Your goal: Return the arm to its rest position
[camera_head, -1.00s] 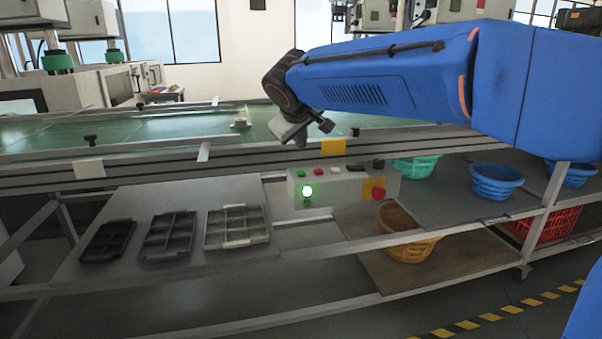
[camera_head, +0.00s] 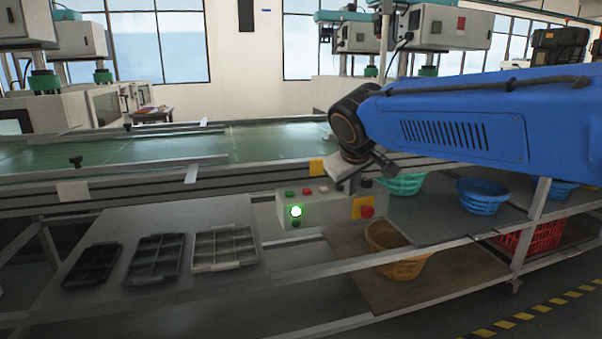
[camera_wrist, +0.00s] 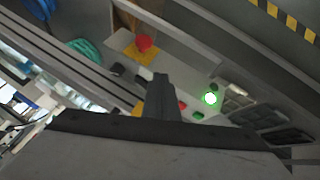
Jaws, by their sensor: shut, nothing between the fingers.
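My blue arm (camera_head: 450,130) reaches in from the right in the head view. My gripper (camera_head: 350,172) hangs at its end in front of the conveyor edge, near the control box (camera_head: 328,208). In the wrist view my gripper (camera_wrist: 160,80) shows as one narrow dark shape, with its fingers together and nothing held. The control box also shows in the wrist view, with its red button (camera_wrist: 144,42) on a yellow plate and a lit green light (camera_wrist: 210,98). I cannot tell the exact gap between gripper and box.
Several divided trays (camera_head: 224,248) sit on the lower shelf at left. An orange basket (camera_head: 397,262), a green basket (camera_head: 402,184) and a blue basket (camera_head: 482,200) stand on shelves at right. The green conveyor (camera_head: 110,155) runs behind. Floor at front right is clear.

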